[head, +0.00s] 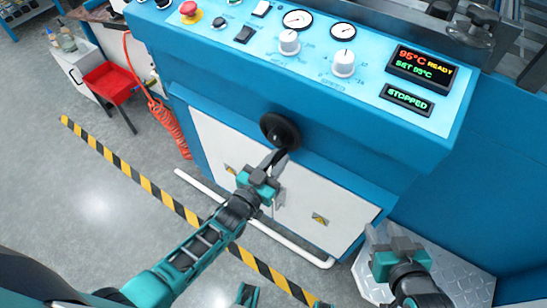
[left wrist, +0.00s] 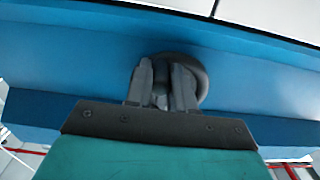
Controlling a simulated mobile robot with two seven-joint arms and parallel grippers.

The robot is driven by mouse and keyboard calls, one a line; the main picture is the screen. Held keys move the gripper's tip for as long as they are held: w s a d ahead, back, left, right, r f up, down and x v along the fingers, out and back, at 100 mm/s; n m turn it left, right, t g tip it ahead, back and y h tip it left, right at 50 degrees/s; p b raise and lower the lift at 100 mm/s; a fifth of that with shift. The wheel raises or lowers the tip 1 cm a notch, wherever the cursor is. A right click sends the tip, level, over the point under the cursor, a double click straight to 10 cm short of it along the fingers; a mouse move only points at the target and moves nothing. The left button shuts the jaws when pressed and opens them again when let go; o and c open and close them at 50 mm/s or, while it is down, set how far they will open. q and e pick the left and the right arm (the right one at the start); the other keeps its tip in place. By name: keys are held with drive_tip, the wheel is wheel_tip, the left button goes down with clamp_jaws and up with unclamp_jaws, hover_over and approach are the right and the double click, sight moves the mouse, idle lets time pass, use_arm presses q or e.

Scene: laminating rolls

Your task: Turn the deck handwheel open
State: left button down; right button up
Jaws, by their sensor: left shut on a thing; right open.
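The black handwheel (head: 281,131) sits on the blue front of the machine, below the control panel. It also shows in the left wrist view (left wrist: 197,68), partly hidden behind the fingers. My left gripper (head: 276,160) reaches up to the wheel's lower side and is shut on it; in the left wrist view its two grey fingers (left wrist: 162,85) stand close together at the wheel. The exact part held is hidden. My right gripper (head: 384,240) is open and empty, low at the right, apart from the machine's front.
The control panel (head: 325,85) has a red stop button (head: 188,9), dials, and displays reading 95°C READY and STOPPED. A white floor rail (head: 300,252) and striped tape (head: 150,187) run in front.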

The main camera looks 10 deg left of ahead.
use_arm(q)
drive_tip(key=shift+d+n, duration=0.2)
drive_tip(key=shift+n, duration=0.2)
drive_tip(key=c, duration=1)
unclamp_jaws()
drive_tip(key=shift+o, duration=0.2)
drive_tip(key=shift+s+a, duration=0.1)
drive_tip(key=shift+s, duration=0.1)
drive_tip(key=p+v, duration=0.1)
drive_tip(key=v, duration=1.1)
drive_tip(key=shift+s+p, duration=0.3)
use_arm(e)
drive_tip(key=shift+s+d+r, duration=0.15)
drive_tip(key=shift+d+r, duration=0.15)
drive_tip(key=shift+r, duration=0.05)
use_arm(q)
drive_tip(key=shift+r, duration=0.1)
